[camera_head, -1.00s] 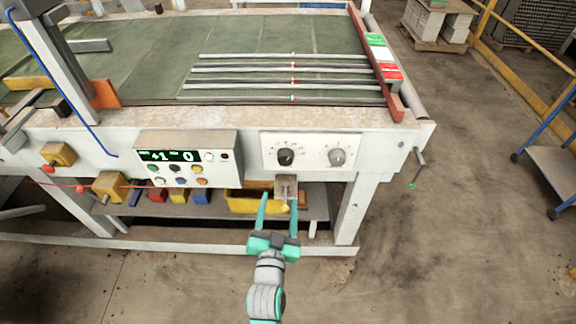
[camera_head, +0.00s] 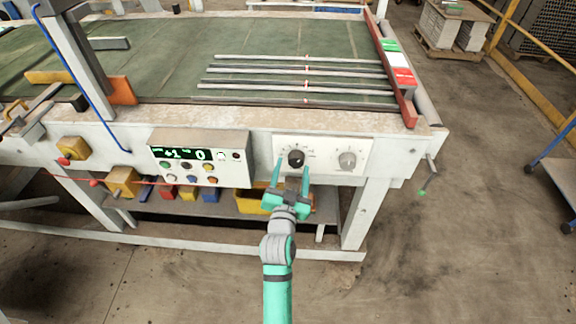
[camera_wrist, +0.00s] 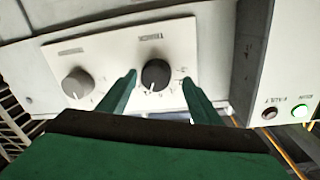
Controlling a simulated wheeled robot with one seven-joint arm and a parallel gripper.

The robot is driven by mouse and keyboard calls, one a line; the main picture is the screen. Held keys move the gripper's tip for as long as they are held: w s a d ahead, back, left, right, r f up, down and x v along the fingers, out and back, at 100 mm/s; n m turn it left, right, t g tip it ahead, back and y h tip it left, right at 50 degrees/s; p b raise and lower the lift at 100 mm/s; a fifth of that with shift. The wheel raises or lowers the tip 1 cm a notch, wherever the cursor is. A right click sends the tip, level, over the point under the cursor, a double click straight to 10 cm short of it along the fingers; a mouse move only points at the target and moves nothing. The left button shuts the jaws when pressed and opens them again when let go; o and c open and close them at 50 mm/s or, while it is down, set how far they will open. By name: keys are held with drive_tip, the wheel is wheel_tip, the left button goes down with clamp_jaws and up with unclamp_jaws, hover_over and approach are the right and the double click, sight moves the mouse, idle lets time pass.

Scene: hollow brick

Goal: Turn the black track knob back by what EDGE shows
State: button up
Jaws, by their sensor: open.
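The black track knob (camera_head: 296,158) sits on a white panel on the front of the machine, left of a grey knob (camera_head: 347,160). In the wrist view the black knob (camera_wrist: 155,75) lies beyond and between my two fingertips, and the grey knob (camera_wrist: 77,83) is to its left. My gripper (camera_head: 292,168) is open, with its teal fingers pointing up at the black knob, one to each side; I cannot tell whether they touch it. A display box (camera_head: 200,157) left of the panel shows green characters that look like "+1" and "0"; the EDGE label is not readable.
Coloured buttons sit below the display. Several thin strips (camera_head: 300,78) lie on the green table top (camera_head: 160,60), ending near a red-brown rail (camera_head: 388,70). Yellow, red and blue bins stand on a shelf below. A crank (camera_head: 428,180) sticks out at the right corner.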

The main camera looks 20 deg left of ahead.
drive_tip(key=shift+w+d, duration=0.35)
drive_tip(key=shift+w, duration=0.45)
drive_tip(key=shift+a, duration=0.2)
